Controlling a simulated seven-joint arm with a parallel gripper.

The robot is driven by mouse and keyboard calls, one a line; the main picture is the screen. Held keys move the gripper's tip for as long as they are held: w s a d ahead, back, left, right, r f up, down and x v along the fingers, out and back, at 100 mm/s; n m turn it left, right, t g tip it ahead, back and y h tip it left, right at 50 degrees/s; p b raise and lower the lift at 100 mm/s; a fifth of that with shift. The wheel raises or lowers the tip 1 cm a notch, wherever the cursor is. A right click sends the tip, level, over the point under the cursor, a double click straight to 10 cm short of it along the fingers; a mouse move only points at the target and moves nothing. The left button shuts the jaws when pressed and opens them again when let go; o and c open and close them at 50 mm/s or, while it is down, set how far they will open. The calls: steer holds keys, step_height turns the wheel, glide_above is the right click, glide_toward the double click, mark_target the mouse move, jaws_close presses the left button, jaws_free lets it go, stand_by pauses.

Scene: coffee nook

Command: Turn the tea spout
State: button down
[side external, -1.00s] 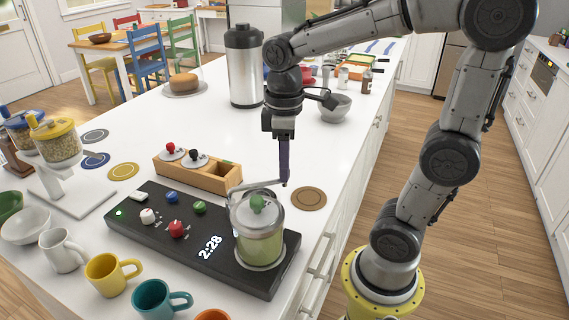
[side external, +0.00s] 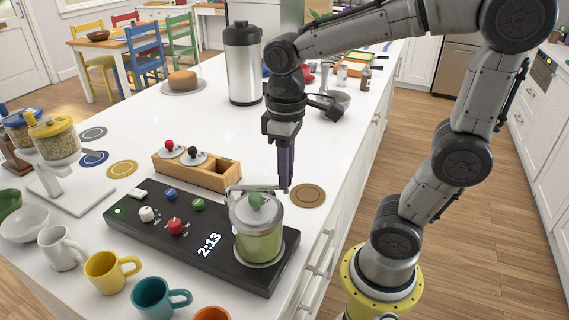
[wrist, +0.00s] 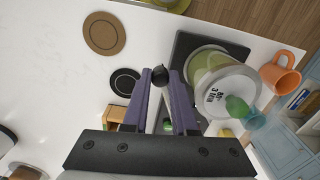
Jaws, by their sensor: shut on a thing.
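The glass tea jar (side external: 262,240) with green liquid and a green lid knob stands on the right end of the black control panel; it also shows in the wrist view (wrist: 228,86). In the wrist view a black knob (wrist: 160,75) shows between the fingertips of my gripper (wrist: 160,82). The exact contact on the spout is partly hidden by the fingers.
The black panel (side external: 150,228) has several coloured knobs and a lit timer. A wooden box (side external: 210,174) and a brown coaster (side external: 308,196) lie near my gripper. Several mugs, including a teal one (side external: 155,298), line the front edge. The counter's middle is clear.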

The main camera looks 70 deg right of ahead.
steer(key=shift+s+a+m, duration=0.2)
steer(key=shift+a+m, duration=0.45)
steer(key=shift+m, duration=0.05)
steer(key=c, duration=0.7)
jaws_free()
steer(key=shift+r, duration=0.1)
step_height(320, 180, up, 14)
